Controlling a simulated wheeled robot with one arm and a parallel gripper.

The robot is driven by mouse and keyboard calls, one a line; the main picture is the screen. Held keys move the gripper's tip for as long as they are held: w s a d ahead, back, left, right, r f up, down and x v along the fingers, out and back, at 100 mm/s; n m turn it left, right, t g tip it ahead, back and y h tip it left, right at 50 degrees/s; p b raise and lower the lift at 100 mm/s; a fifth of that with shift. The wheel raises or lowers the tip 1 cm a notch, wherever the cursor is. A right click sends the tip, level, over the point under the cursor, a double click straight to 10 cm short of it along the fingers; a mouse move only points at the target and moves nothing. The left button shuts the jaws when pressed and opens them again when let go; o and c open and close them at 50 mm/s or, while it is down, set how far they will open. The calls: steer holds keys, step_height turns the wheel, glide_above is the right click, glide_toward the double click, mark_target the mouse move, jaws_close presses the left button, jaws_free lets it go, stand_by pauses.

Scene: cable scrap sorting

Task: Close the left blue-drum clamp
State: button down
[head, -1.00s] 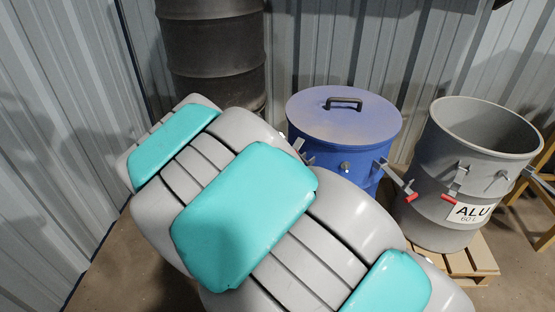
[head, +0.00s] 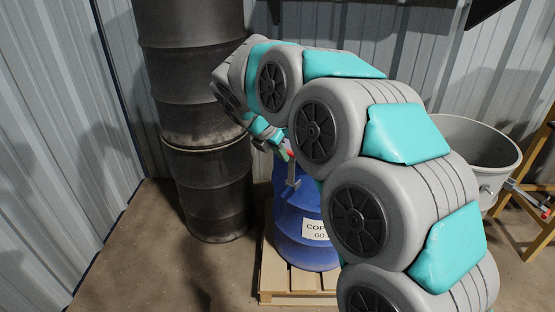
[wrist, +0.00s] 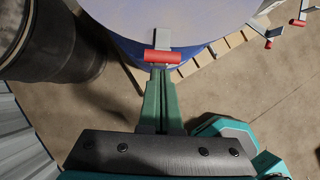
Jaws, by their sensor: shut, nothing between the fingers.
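The blue drum (head: 297,225) with a "COP" label stands on a pallet, its upper part mostly hidden by my arm. In the wrist view its pale lid (wrist: 165,14) fills the top. The left clamp shows as a grey lever (wrist: 162,38) with a red handle (wrist: 162,57) at the near rim; its red tip also shows in the head view (head: 291,154). My gripper (wrist: 160,72) is shut, its green fingers together and empty, with the tips right at the red handle. I cannot tell whether they touch it. In the head view my gripper (head: 284,152) is at the drum's left side.
Dark stacked drums (head: 205,185) stand left of the blue drum, close to my wrist. A grey drum (head: 470,140) is at the right, partly behind my arm. Another red-handled clamp (wrist: 268,44) shows at right in the wrist view. The floor at left is open.

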steer(key=shift+w+d+r, duration=0.1)
steer(key=shift+w+d, duration=0.15)
stand_by(0.4)
steer(key=shift+a, duration=0.1)
